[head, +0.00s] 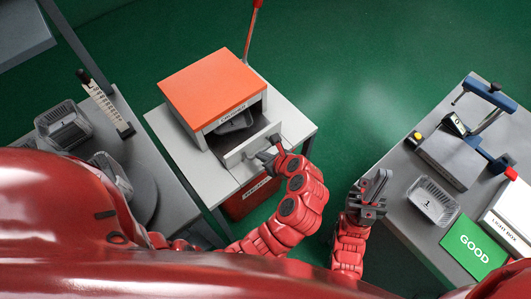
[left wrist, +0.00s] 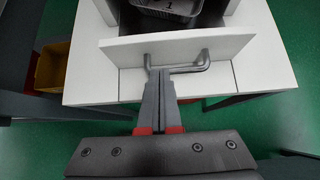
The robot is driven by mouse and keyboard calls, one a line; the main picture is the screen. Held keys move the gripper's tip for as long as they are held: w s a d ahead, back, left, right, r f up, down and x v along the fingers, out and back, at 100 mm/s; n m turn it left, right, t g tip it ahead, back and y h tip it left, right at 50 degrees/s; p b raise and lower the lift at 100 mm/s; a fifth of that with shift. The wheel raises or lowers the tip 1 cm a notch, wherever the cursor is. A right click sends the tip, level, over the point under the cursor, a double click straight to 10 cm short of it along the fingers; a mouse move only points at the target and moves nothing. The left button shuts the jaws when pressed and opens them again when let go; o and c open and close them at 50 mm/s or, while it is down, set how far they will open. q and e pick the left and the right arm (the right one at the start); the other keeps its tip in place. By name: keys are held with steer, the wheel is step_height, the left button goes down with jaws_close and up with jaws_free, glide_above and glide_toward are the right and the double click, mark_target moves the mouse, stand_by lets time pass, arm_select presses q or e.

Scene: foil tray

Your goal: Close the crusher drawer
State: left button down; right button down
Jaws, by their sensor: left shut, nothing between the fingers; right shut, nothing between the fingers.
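The crusher (head: 212,86) is a white box with an orange top on a small table. Its white drawer (head: 240,152) is pulled out towards me; the drawer front also shows in the left wrist view (left wrist: 118,51). A foil tray (head: 236,122) lies in the drawer, partly under the box; a "1" shows on it in the left wrist view (left wrist: 165,7). My left gripper (head: 268,157) is shut and empty, fingertips at the drawer's grey handle (left wrist: 190,68); I cannot tell whether they touch it. My right gripper (head: 374,187) is shut and empty, away from the crusher.
A red bin (head: 250,200) stands under the crusher table (head: 170,140). The right table holds a foil tray (head: 433,201), a green "GOOD" mat (head: 472,247), a light box (head: 508,218) and a blue-armed device (head: 489,94). More foil trays (head: 62,125) are on the left table.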

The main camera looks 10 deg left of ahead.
mark_target(251, 142)
arm_select(q)
steer(key=x, duration=0.6)
steer(key=shift+w, duration=0.1)
steer(key=p, duration=0.2)
steer(key=w+r+p, duration=0.1)
steer(key=p, duration=0.2)
steer(key=shift+w+a+r, duration=0.1)
steer(key=shift+w+r, duration=0.1)
steer(key=shift+w, duration=0.1)
steer(key=w+a+p, duration=0.1)
steer(key=p, duration=0.2)
steer(key=shift+a+p, duration=0.35)
steer(key=shift+p, duration=0.05)
steer(key=a, duration=0.1)
steer(key=a+p, duration=0.1)
steer(key=w+a+p, duration=0.1)
steer(key=shift+w+f, duration=0.1)
steer(key=shift+f, duration=0.2)
steer(key=w+a, duration=0.1)
steer(key=w+a+p, duration=0.1)
steer(key=a, duration=0.1)
steer(key=w+a, duration=0.1)
steer(key=shift+w+a+f, duration=0.15)
steer(key=shift+w+f, duration=0.05)
steer(key=shift+f, duration=0.15)
steer(key=shift+w+a+r, duration=0.1)
steer(key=shift+w+a, duration=0.05)
